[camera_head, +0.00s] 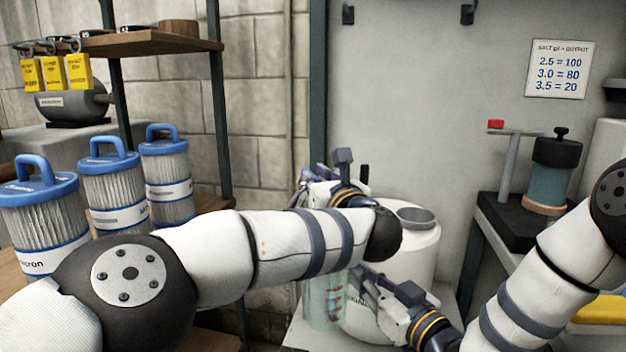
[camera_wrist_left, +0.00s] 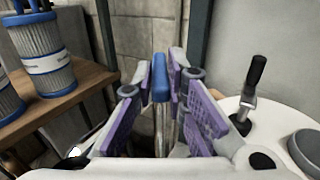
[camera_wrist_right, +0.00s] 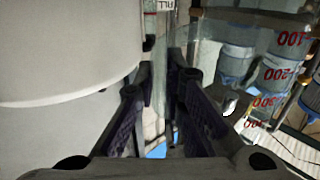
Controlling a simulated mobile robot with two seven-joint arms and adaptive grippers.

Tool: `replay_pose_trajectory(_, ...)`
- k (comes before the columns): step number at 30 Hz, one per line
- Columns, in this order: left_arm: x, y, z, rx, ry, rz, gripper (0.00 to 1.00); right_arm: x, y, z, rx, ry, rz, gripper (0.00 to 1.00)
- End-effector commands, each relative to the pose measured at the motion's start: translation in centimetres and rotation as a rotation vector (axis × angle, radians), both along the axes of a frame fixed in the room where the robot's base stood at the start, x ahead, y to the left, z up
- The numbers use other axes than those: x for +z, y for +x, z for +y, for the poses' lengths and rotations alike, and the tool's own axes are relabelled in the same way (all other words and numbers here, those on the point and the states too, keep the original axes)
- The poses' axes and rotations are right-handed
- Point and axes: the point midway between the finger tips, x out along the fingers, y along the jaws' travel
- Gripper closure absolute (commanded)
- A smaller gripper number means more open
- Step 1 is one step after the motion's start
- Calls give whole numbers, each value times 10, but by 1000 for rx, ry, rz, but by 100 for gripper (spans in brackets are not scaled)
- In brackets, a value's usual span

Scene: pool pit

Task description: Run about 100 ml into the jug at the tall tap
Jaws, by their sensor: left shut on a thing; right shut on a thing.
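The clear jug (camera_head: 322,305) with markings on its side is partly hidden behind my arms in the head view. In the right wrist view the jug (camera_wrist_right: 285,65) fills the right side, with red numbers such as 100 and 200. My right gripper (camera_head: 362,282) is shut on a clear upright part of it, which looks like the handle. My left gripper (camera_wrist_left: 161,90) is shut on a blue-topped lever with a metal stem (camera_wrist_left: 161,75), apparently the tall tap's. The tap's spout and the water level in the jug cannot be made out.
A white tank (camera_head: 412,255) with a grey top fitting stands beside the grippers. A black-handled valve (camera_wrist_left: 245,100) is on it in the left wrist view. Blue-capped filter cartridges (camera_head: 112,185) stand on the left shelf. A dark-topped vessel (camera_head: 553,170) stands on the right bench.

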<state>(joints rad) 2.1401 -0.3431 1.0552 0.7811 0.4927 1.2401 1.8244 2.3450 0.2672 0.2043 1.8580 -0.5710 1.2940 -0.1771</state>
Motion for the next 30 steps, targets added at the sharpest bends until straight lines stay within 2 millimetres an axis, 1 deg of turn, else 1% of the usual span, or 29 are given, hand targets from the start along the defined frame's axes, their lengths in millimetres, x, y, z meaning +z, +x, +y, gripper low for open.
replay_pose_trajectory(1,4,0,1,8,0,-6,100,2,0,0,0,0,-2,100)
replay_pose_trajectory(13,4,0,1,16,0,-5,100,2,0,0,0,0,-2,100)
replay_pose_trajectory(14,4,0,1,16,-1,-5,85,2,0,0,0,0,-2,100)
replay_pose_trajectory(15,4,0,1,15,-1,-4,76,2,0,0,0,0,-2,100)
replay_pose_trajectory(16,4,0,1,15,-1,-4,69,2,0,0,0,0,-2,100)
replay_pose_trajectory(17,3,0,1,15,-1,-4,67,2,0,0,0,1,-2,100)
replay_pose_trajectory(26,1,-2,-1,12,-1,0,67,1,0,0,0,1,-2,100)
replay_pose_trajectory(29,1,-11,-4,10,-1,1,67,1,0,0,0,0,-1,100)
replay_pose_trajectory(30,1,-18,-6,9,0,1,67,1,0,0,0,0,-1,100)
